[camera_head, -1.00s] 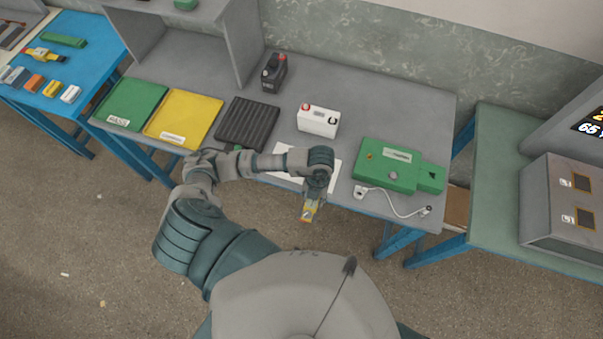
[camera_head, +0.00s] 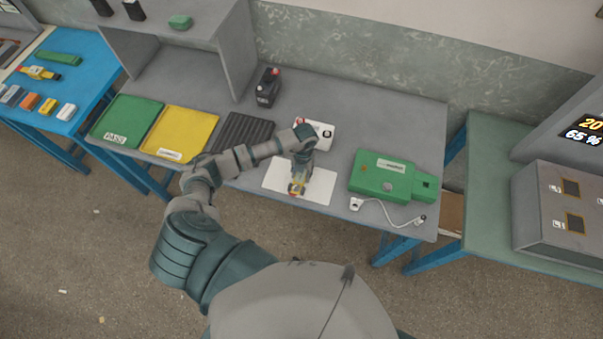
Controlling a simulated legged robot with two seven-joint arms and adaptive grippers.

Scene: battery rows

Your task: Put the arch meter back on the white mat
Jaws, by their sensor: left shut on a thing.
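The white mat (camera_head: 318,188) lies on the grey bench in front of the white battery (camera_head: 323,131). My left gripper (camera_head: 297,183) points down over the left-middle part of the mat. It is shut on the arch meter (camera_head: 296,189), a small yellow and grey thing, mostly hidden by the fingers. I cannot tell whether the meter touches the mat. My right gripper is not in view.
A green case (camera_head: 382,177) with a white cable (camera_head: 390,212) is right of the mat. A black ribbed tray (camera_head: 243,133), yellow tray (camera_head: 180,134) and green tray (camera_head: 127,122) lie to the left. A dark battery (camera_head: 268,88) stands behind.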

